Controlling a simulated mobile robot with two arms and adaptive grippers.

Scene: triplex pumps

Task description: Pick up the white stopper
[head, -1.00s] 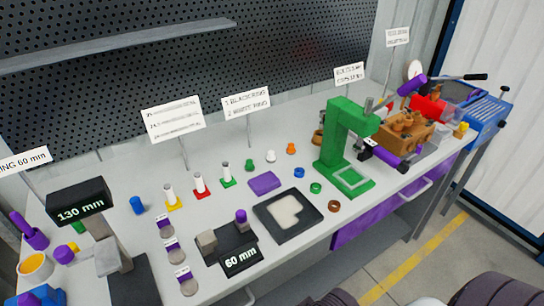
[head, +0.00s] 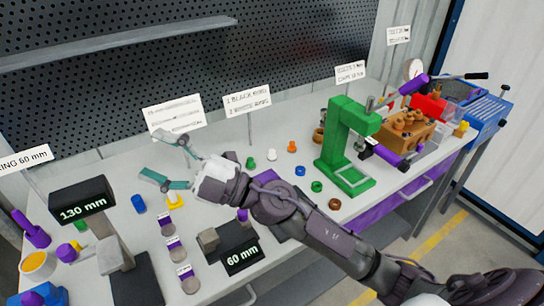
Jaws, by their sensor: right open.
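The white stopper (head: 271,155) stands on the grey table between a green stopper (head: 250,162) and an orange stopper (head: 292,146). My right gripper (head: 152,155) is open and empty, with its teal fingers spread and pointing left. It is well to the left of the white stopper, in front of a white sign card. The arm reaches in from the lower right and passes below the white stopper in the picture without covering it. My left gripper is out of view.
The green press (head: 345,150) stands right of the stoppers. A sign (head: 247,102) on a thin post rises behind the stoppers.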

